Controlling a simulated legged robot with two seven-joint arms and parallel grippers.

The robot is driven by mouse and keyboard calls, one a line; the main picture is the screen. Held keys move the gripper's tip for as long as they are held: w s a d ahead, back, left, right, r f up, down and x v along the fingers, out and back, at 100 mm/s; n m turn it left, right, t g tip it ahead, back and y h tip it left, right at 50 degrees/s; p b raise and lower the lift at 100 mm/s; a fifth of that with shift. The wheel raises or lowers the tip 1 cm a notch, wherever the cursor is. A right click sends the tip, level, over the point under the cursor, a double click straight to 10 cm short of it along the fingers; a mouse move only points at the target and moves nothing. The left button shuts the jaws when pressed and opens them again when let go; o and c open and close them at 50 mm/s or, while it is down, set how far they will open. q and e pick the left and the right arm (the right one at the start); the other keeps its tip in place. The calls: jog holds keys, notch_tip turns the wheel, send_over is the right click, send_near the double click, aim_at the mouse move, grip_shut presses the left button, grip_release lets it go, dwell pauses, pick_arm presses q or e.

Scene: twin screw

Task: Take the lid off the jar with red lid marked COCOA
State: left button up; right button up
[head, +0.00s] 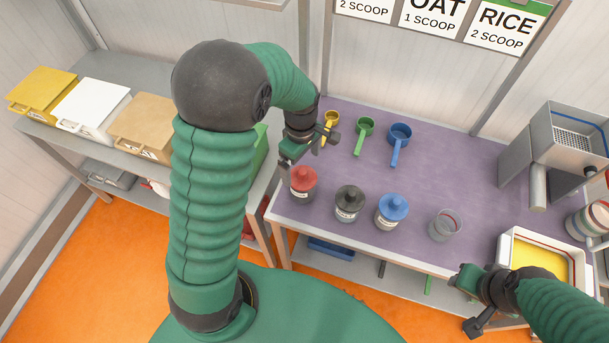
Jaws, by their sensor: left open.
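The jar with the red lid (303,178) stands upright at the left front of the purple table, its lid on. A pale label shows on it, too small to read. My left gripper (311,149) is open and empty, above and just behind the red lid (304,173), apart from it as far as I can tell. My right gripper (462,300) is at the lower right, in front of the table's edge near the white tray; its fingers are too unclear to tell open from shut.
A black-lidded jar (348,203), a blue-lidded jar (391,211) and a clear cup (444,225) stand to the right. Yellow (331,119), green (364,129) and blue (399,135) scoops lie behind. A white tray with yellow inside (509,243) is at right. The middle-right tabletop (450,170) is clear.

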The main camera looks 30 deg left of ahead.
aim_at(302, 170)
pick_arm(q)
jog(key=f, duration=0.5)
jog(key=f+p, duration=0.1)
jog(key=f, duration=0.1)
jog(key=shift+w+a+f, duration=0.25)
jog(key=shift+w+a, duration=0.1)
jog(key=shift+w, duration=0.05)
jog(key=shift+w+d+f, duration=0.15)
jog(key=shift+w, duration=0.05)
jog(key=c, duration=1.4)
jog(key=shift+o, duration=0.2)
